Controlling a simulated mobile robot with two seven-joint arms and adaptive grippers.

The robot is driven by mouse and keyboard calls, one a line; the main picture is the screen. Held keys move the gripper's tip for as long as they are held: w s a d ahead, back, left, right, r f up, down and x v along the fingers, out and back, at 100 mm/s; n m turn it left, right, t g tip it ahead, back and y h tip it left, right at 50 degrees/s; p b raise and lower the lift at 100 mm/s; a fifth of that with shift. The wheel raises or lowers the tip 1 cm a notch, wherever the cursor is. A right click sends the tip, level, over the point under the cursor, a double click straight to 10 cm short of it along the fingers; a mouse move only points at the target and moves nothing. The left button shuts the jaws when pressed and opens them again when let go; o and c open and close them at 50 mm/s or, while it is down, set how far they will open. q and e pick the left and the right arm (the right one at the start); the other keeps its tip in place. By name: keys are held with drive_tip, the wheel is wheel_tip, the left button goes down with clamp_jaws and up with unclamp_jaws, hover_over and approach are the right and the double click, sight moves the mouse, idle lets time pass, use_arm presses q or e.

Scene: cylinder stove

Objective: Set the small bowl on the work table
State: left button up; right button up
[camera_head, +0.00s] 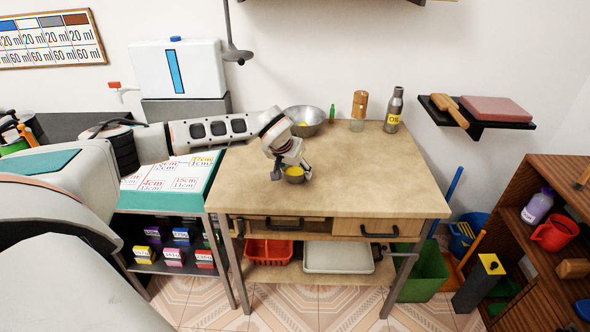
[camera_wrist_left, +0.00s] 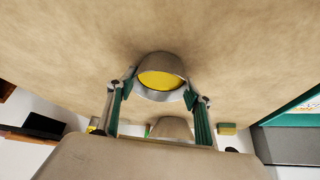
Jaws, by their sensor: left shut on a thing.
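The small bowl (camera_head: 293,179) is grey metal and has something yellow inside. It is between the fingers of my left gripper (camera_head: 291,172), over the front middle of the work table (camera_head: 345,170). In the left wrist view the small bowl (camera_wrist_left: 161,77) shows between the two green-padded fingers of the left gripper (camera_wrist_left: 160,98), which are shut on it. It is on or just above the tabletop; I cannot tell whether it touches. My right gripper is not in view.
A larger metal bowl (camera_head: 306,120), a green bottle (camera_head: 332,113), a wooden-topped jar (camera_head: 358,110) and an oil bottle (camera_head: 394,109) stand along the table's back. The table's right half and front are clear. A wall shelf (camera_head: 476,122) is at the right.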

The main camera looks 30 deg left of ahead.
use_arm(q)
drive_tip(key=o, duration=1.2)
drive_tip(key=shift+f, duration=0.1)
